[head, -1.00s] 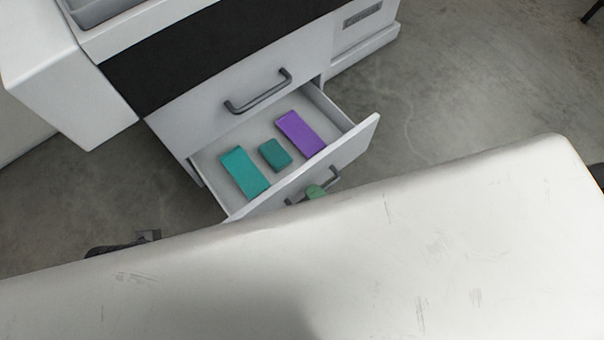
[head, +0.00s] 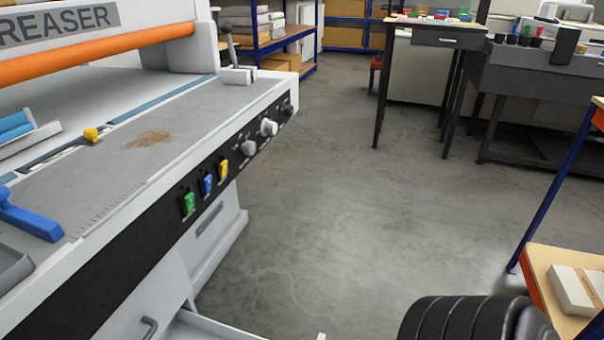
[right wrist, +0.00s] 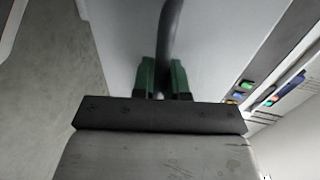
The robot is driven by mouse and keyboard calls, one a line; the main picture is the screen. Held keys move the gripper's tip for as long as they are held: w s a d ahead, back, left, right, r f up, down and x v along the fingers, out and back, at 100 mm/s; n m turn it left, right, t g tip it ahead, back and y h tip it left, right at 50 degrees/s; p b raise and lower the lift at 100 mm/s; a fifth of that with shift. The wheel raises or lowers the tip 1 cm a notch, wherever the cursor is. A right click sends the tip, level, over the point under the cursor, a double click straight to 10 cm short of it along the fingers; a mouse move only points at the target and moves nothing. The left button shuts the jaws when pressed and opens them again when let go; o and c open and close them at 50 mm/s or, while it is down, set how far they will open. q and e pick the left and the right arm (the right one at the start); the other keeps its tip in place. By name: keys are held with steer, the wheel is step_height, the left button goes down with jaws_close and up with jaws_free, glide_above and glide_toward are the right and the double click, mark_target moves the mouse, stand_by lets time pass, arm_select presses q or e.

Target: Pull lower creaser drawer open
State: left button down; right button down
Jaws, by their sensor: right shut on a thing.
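The grey-white creaser (head: 130,170) fills the left of the head view. At its bottom edge a strip of the lower drawer's pale rim (head: 225,330) shows, standing out from the body. A dark handle (head: 149,328) of the drawer above shows beside it. In the right wrist view my right gripper (right wrist: 163,78), with green fingers, is shut on a dark bar handle (right wrist: 172,32) against a pale drawer front (right wrist: 125,35). My left gripper is not in view.
Grey concrete floor (head: 330,220) is clear to the right of the creaser. A dark table (head: 435,38) and a grey bench (head: 540,85) stand at the back. A blue-framed rack with a wooden shelf (head: 535,260) is at the right. Blue shelving (head: 275,45) stands behind.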

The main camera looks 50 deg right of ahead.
steer(key=c, duration=1.2)
jaws_free()
steer(key=shift+o, duration=0.2)
